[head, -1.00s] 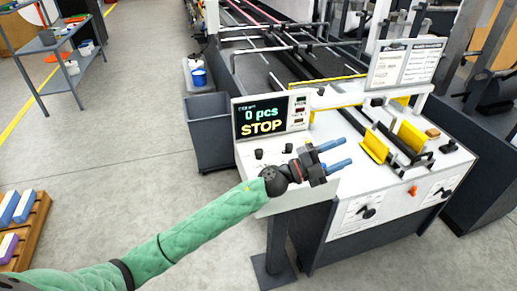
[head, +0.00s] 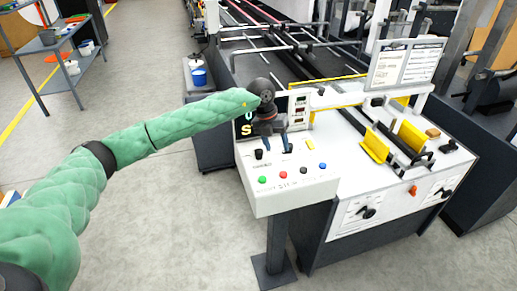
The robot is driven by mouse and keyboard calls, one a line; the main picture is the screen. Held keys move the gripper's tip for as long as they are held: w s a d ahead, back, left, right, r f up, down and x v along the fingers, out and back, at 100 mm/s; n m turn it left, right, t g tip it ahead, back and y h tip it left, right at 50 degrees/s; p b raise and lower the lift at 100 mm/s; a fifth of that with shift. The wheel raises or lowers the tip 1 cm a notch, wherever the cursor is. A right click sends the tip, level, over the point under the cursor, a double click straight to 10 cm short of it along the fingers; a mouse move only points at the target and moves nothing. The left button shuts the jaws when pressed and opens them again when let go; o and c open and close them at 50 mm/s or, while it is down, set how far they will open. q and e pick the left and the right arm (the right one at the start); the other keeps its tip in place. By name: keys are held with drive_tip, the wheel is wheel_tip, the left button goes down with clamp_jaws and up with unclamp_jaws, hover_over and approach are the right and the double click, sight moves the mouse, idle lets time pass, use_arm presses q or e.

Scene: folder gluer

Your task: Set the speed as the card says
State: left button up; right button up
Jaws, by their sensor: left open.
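The control console (head: 300,192) has a sloped white panel with a black knob (head: 258,155) at its left and a row of green, red, black and blue buttons. My left gripper (head: 277,146) is open and points down over the panel, just right of that knob. Its blue fingertips are close to the panel; I cannot tell whether they touch anything. A second knob is at least partly hidden behind the fingers.
The machine's feeder table (head: 345,170) with yellow guides (head: 374,145) lies right of the console. Dials (head: 367,212) sit on its front face. A shelf (head: 50,60) is at far left, with open floor between.

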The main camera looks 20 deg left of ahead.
sight(259, 151)
use_arm(q)
drive_tip(key=a+y, duration=0.1)
drive_tip(key=a, duration=0.1)
drive_tip(key=w+a+r+y, duration=0.1)
drive_tip(key=a, duration=0.1)
drive_tip(key=w+a+r+n, duration=0.1)
drive_tip(key=a, duration=0.1)
drive_tip(key=shift+a+y, duration=0.4)
drive_tip(key=shift+w+a, duration=0.1)
drive_tip(key=shift+a, duration=0.1)
wheel_tip(259, 151, down, 8)
drive_tip(key=p, duration=0.4)
drive_tip(key=shift+d+r, duration=0.15)
drive_tip(key=shift+r, duration=0.05)
use_arm(e)
drive_tip(key=s+d+f, duration=0.2)
drive_tip(key=s+f, duration=0.1)
drive_tip(key=s, duration=0.8)
drive_tip(key=shift+s+d+f+g, duration=0.15)
drive_tip(key=shift+s+g, duration=0.2)
drive_tip(key=shift+g, duration=0.05)
use_arm(q)
drive_tip(key=c, duration=1)
use_arm(e)
drive_tip(key=shift+w+f, duration=0.1)
drive_tip(key=shift+w, duration=0.1)
